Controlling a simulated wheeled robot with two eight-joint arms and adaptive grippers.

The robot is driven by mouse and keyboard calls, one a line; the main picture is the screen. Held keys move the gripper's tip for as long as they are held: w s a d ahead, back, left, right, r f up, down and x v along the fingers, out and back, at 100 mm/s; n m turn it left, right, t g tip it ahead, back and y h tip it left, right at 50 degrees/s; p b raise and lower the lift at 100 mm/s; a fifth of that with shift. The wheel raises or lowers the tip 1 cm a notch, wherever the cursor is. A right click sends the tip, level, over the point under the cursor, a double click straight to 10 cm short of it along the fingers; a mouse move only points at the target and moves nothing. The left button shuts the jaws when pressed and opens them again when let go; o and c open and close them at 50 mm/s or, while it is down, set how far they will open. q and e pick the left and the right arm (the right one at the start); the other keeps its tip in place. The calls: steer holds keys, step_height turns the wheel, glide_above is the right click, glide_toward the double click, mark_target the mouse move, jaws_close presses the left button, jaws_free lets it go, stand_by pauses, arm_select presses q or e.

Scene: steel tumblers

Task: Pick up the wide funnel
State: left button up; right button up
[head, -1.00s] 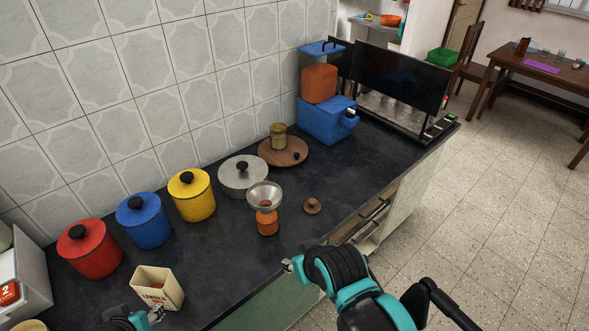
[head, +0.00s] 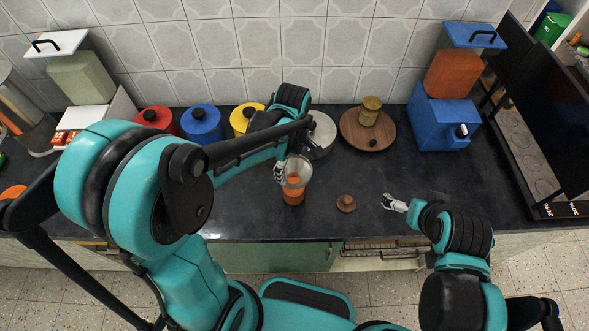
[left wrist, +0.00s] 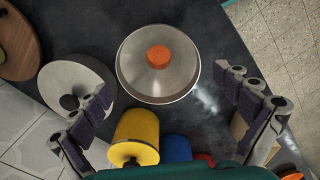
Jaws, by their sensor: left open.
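My left gripper (head: 281,172) is at the funnel's left side in the head view. In the left wrist view its fingers (left wrist: 175,112) are spread wide and empty, with the funnel ahead between and beyond them. My right gripper (head: 397,205) is over the counter to the right, apart from the funnel; its finger gap is unclear.
A lidded steel pot (head: 322,138) stands close behind the funnel, partly hidden by my left arm. Red (head: 157,119), blue (head: 202,124) and yellow (head: 240,117) canisters line the wall. A wooden board (head: 348,127) and a small brown lid (head: 346,203) lie to the right.

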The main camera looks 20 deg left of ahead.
arm_select(q)
step_height(320, 180, down, 8)
steer(key=b, duration=0.2)
steer(key=shift+w+b, duration=0.15)
steer(key=shift+b, duration=0.2)
steer(key=shift+d, duration=0.1)
steer(key=c, duration=1.2)
steer(key=shift+r, duration=0.15)
steer(key=shift+c, duration=0.3)
